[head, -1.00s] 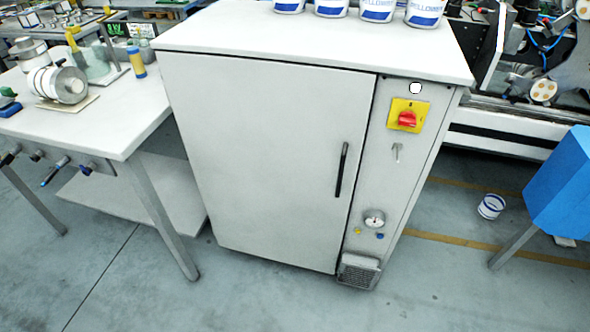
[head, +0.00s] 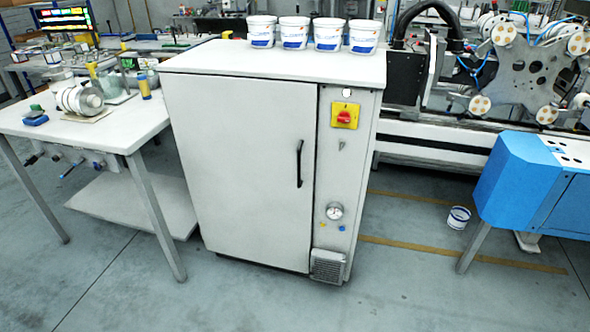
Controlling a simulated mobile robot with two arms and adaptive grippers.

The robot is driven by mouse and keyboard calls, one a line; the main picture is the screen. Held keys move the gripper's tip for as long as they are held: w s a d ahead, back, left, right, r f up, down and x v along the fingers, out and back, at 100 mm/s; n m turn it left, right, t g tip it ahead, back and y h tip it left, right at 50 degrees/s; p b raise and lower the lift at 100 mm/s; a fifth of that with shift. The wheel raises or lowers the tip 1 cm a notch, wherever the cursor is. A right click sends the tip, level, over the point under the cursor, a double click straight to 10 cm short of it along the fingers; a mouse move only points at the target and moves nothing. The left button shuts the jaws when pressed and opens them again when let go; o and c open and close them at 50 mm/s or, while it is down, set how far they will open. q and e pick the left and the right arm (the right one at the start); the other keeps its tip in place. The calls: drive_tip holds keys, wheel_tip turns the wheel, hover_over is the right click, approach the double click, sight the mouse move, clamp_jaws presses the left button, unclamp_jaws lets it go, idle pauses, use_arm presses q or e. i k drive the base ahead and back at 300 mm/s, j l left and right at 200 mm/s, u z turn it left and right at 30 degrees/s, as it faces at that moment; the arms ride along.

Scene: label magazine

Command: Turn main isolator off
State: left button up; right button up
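The main isolator (head: 344,116) is a red rotary knob on a yellow square plate. It sits high on the narrow right-hand panel of a white cabinet (head: 240,160). The knob's exact angle is too small to read. A round white lamp or button (head: 347,93) is just above it, and a small metal key or handle (head: 341,143) is below it. Neither of my grippers shows in the head view.
White tubs (head: 295,33) stand on the cabinet top. A table (head: 110,130) with jars and tools is at the left. A blue machine (head: 520,185) is at the right, with a small bucket (head: 458,217) on the floor between. The floor in front is clear.

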sight(344, 117)
drive_tip(key=i+l+u, duration=0.1)
drive_tip(key=i+l, duration=0.15)
drive_tip(key=i+l+u, duration=0.15)
drive_tip(key=l, duration=0.3)
drive_tip(key=i+l+u, duration=0.1)
drive_tip(key=i+l, duration=0.25)
drive_tip(key=i+l+u, duration=0.15)
drive_tip(key=l, duration=0.3)
drive_tip(key=i, duration=0.05)
